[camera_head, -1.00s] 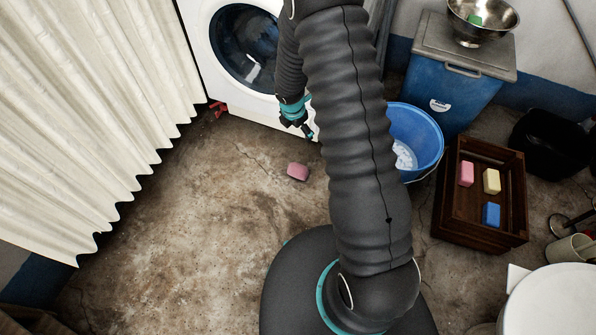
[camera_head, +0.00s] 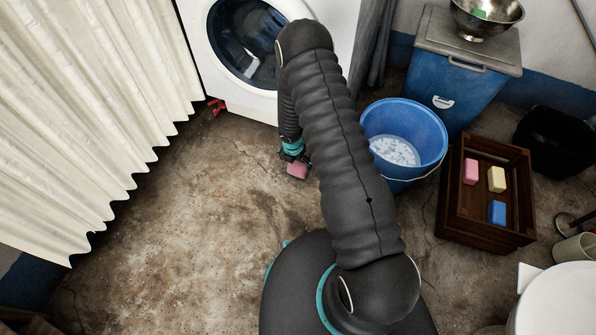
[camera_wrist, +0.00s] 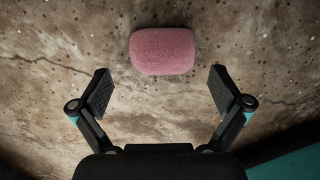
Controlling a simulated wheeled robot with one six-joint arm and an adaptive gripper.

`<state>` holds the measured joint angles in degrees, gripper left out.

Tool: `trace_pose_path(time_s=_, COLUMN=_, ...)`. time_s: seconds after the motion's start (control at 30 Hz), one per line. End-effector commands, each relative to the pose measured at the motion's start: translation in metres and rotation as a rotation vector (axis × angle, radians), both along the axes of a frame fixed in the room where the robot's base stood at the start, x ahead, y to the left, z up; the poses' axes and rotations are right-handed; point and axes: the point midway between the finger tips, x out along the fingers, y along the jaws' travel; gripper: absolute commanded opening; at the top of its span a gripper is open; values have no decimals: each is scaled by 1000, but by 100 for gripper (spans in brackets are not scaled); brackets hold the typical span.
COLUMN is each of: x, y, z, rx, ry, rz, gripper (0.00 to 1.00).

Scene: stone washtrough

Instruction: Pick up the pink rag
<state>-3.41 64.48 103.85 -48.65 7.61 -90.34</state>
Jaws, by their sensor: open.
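The pink rag (camera_head: 297,171) is a small rounded block lying on the bare floor in front of the washing machine. In the wrist view the pink rag (camera_wrist: 162,51) is at the upper middle, ahead of the fingertips and roughly centred between them. My gripper (camera_wrist: 161,88) is open and empty, with one finger to each side. In the head view my gripper (camera_head: 293,155) is just above and behind the rag and overlaps its upper edge. The gap between gripper and rag is hard to judge there.
A blue bucket (camera_head: 435,128) with whitish contents stands right of my arm. A wooden crate (camera_head: 448,208) holds a pink, a yellow and a blue block. A washing machine (camera_head: 330,62) is behind, a white curtain (camera_head: 90,110) left. The floor left of the rag is clear.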

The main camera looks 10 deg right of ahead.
Motion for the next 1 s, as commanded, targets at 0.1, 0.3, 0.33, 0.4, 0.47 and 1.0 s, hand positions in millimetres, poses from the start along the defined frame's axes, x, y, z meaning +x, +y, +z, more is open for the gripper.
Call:
trace_pose_path(time_s=0.1, x=1, y=-1, z=-8, rx=0, ry=0, rz=-2, gripper=100)
trace_pose_path(time_s=0.3, x=2, y=-3, z=-19, rx=0, ry=0, rz=-1, gripper=100)
trace_pose_path(time_s=0.33, x=2, y=-4, z=-23, rx=0, ry=0, rz=-1, gripper=100)
trace_pose_path(time_s=0.4, x=1, y=-6, z=-33, rx=0, ry=1, rz=-2, gripper=100)
trace_pose_path(time_s=0.47, x=2, y=-8, z=-42, rx=1, ry=1, rz=-1, gripper=100)
trace_pose_path(time_s=1.0, x=5, y=-10, z=-59, rx=1, ry=-1, rz=-2, gripper=65)
